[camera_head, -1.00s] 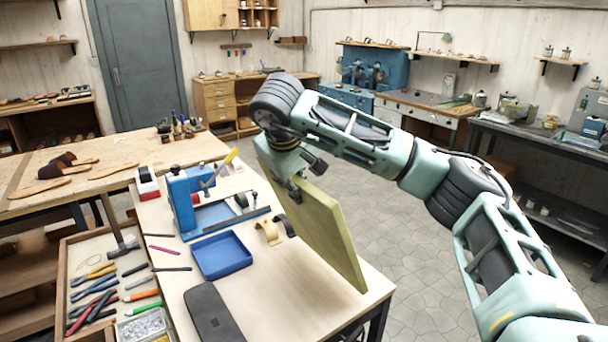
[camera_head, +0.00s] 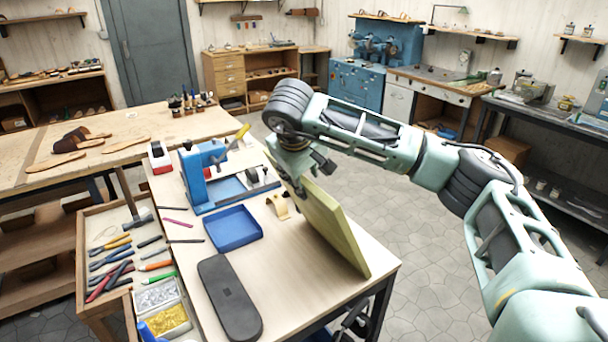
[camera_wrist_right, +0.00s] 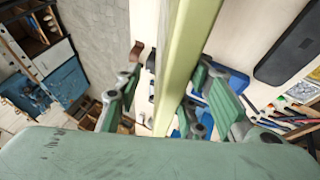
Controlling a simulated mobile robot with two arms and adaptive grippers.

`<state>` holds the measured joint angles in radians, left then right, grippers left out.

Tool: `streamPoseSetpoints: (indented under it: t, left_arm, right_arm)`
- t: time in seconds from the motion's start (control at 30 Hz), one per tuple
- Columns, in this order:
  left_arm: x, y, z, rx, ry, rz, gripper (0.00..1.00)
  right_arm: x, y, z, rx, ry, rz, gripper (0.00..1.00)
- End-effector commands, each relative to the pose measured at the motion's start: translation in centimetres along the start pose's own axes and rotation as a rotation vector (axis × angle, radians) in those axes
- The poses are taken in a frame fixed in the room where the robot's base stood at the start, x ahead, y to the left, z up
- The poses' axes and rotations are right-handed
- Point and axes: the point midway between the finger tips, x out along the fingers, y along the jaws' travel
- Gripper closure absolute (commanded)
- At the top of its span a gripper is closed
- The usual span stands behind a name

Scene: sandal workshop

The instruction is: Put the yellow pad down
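The yellow pad (camera_head: 322,220) is a large, thin board on its long edge, tilted, above the right side of the pale workbench (camera_head: 290,292). Its lower corner is close to the bench's front edge; I cannot tell whether it rests on the top. My right gripper (camera_head: 301,188) is at the pad's upper left part. In the right wrist view the pad (camera_wrist_right: 180,65) runs between the fingers of my right gripper (camera_wrist_right: 168,85). A gap shows between the left finger and the pad; the right finger is close to or against it. My left gripper is not in view.
A blue tray (camera_head: 233,228), a black case (camera_head: 229,298), a tan strap (camera_head: 279,206) and a blue press (camera_head: 195,178) stand left of the pad. A tool drawer (camera_head: 98,218) is farther left. Open floor (camera_head: 420,235) lies right of the bench.

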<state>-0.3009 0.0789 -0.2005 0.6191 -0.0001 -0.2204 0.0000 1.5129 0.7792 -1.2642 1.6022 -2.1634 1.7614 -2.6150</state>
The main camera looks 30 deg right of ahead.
Motion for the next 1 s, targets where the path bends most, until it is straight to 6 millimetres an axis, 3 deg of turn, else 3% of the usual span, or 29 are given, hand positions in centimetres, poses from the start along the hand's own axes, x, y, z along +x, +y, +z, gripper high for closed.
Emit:
streamPoseSetpoints:
  t: [0.37, 0.8, 1.0]
  left_arm:
    - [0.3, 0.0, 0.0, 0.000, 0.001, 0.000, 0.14]
    - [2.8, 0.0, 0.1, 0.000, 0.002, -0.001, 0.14]
    - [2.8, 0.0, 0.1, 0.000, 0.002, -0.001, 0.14]
  right_arm:
    - [-0.8, 0.2, -0.1, 0.005, 0.005, 0.002, 0.64]
    - [-9.5, 0.1, -0.1, 0.004, 0.008, 0.002, 0.64]
    - [-11.7, 0.1, -0.1, 0.003, 0.004, 0.002, 0.64]
